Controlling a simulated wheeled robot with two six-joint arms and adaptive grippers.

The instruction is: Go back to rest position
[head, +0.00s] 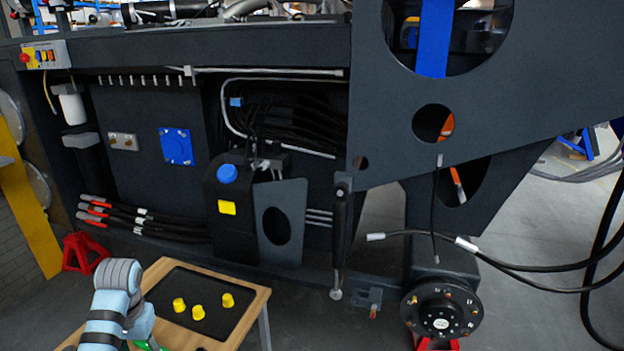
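My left arm (110,305) comes in at the bottom left, in front of the near left part of a small wooden table (256,303). A small green and dark piece (150,345) shows beside its wrist at the bottom edge. I cannot make out the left fingertips; they are hidden or cut off by the frame. My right arm and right gripper are not in view. Three yellow caps, a left one (179,305), a middle one (198,313) and a right one (228,300), stand apart on the table's black mat (205,284).
The dark harvester chassis (280,45) fills the back, with a blue cap (227,173) and a yellow cap (227,208) on it. Black hoses (545,268) hang at the right beside a round hub (440,311). A red stand (84,252) is at the left. Floor shows right of the table.

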